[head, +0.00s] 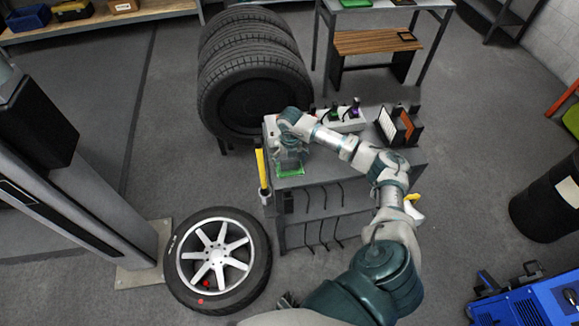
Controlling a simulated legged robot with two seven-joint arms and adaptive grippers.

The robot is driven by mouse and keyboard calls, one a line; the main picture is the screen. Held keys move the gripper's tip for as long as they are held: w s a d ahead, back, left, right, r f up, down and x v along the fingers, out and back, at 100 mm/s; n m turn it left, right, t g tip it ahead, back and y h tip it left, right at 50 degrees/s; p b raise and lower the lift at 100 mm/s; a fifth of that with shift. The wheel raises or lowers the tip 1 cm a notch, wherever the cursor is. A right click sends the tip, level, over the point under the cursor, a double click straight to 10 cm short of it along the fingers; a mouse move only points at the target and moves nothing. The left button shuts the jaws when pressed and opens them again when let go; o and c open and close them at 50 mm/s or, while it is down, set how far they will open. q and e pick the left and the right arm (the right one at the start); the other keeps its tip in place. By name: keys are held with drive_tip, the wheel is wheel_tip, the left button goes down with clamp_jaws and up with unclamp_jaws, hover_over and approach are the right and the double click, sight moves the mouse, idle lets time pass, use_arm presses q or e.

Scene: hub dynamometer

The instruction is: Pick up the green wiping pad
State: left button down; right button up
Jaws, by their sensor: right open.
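The green wiping pad (291,171) lies flat near the left front corner of the grey cart's top. My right gripper (290,160) points down just above the pad and is open, with its fingers over the pad's far part. The pad's near edge shows; its far part is hidden behind the gripper. I cannot tell whether the fingertips touch it. A small dark fingered part at the bottom centre may be my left gripper (287,301); too little of it shows to tell its state.
The grey cart (350,185) also carries a white block with dark and green-topped items (343,120) and upright panels (398,127) behind my arm. A yellow-handled tool (262,168) stands at its left side. Stacked tires (250,85) stand behind left; a wheel (217,260) lies in front.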

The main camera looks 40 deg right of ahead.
sight(290, 162)
drive_tip(key=shift+c, duration=1)
drive_tip(key=shift+r, duration=0.1)
drive_tip(key=c, duration=1)
use_arm(q)
drive_tip(key=shift+w, duration=0.25)
